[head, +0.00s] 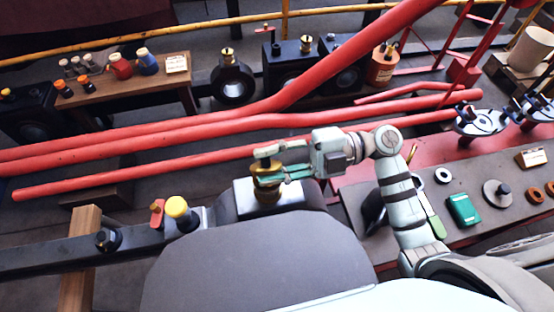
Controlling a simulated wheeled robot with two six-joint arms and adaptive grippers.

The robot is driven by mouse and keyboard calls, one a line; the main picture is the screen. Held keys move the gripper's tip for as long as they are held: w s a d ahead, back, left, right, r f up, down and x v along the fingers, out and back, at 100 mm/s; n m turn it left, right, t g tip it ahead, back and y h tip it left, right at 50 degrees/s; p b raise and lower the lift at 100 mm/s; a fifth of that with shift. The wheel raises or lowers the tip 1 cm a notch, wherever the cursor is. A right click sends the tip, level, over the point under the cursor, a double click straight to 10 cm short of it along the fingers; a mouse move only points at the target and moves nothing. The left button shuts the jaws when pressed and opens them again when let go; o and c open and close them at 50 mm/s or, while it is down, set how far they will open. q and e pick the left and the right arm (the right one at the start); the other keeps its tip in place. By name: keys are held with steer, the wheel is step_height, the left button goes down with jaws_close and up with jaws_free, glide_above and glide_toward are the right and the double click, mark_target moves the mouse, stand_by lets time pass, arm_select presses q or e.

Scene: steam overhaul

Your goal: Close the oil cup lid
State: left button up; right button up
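A brass oil cup (267,191) stands on a dark block with a pale top edge, near the middle of the head view. My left gripper is not in view.
Long red rods (110,174) lie just behind the cup. A yellow-capped fitting (180,210) and a red-topped one (157,213) stand to its left on a dark bar. A bench (462,238) with a green box (463,210) and rings lies to the right.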

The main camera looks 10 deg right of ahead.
steer(key=shift+o, duration=0.5)
steer(key=shift+a+f, duration=0.1)
steer(key=shift+d+f, duration=0.1)
steer(key=shift+d, duration=0.35)
steer(key=d, duration=0.7)
steer(key=shift+c, duration=0.2)
